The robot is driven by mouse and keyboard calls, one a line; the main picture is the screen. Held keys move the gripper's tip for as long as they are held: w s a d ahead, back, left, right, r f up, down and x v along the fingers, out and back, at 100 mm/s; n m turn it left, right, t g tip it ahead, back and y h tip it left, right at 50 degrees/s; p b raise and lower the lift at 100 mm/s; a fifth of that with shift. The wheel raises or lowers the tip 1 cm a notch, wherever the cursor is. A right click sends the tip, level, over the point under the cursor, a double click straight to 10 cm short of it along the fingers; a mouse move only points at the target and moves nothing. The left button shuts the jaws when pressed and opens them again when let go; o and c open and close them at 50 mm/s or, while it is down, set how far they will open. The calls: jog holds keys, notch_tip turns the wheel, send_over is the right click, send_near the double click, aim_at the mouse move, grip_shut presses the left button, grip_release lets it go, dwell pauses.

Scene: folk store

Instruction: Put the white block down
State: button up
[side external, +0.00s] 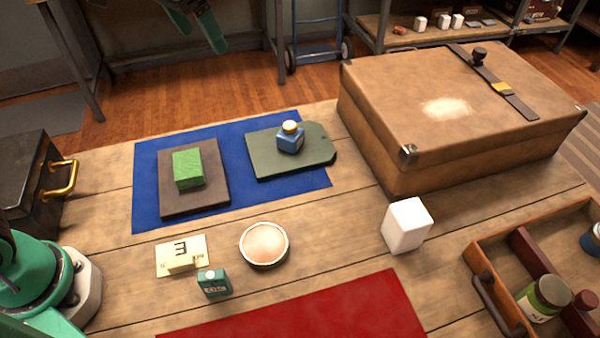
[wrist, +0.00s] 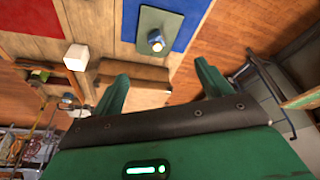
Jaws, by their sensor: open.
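The white block (side external: 407,225) stands on the bare wooden table, in front of the brown suitcase and to the left of the wooden tray. It also shows in the wrist view (wrist: 76,58), left of my fingers and apart from them. My gripper (side external: 207,42) shows only as green fingers at the top edge of the side view, high above and behind the blue mat, far from the block. In the wrist view my gripper (wrist: 162,70) has its two green fingers wide apart with nothing between them.
A blue mat (side external: 240,187) bears a brown board (side external: 195,208) with a green block (side external: 188,169), and a green board (side external: 265,170) with an ink bottle (side external: 290,138). A round dish (side external: 264,244), card (side external: 180,254), small green box (side external: 214,282), red mat (side external: 310,315), suitcase (side external: 440,110) and tray (side external: 497,303) surround the block.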

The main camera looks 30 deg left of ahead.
jog(key=s+a+f+n+t, duration=0.1)
jog(key=s+a+f, duration=0.3)
jog(key=s+a, duration=0.2)
jog(key=s+a+f+n+t+y, duration=0.1)
jog(key=s+a+f, duration=0.3)
jog(key=s, duration=0.6)
jog(key=a+n, duration=0.1)
jog(key=a, duration=0.1)
jog(key=shift+s+a+f, duration=0.25)
jog(key=shift+s+a, duration=0.1)
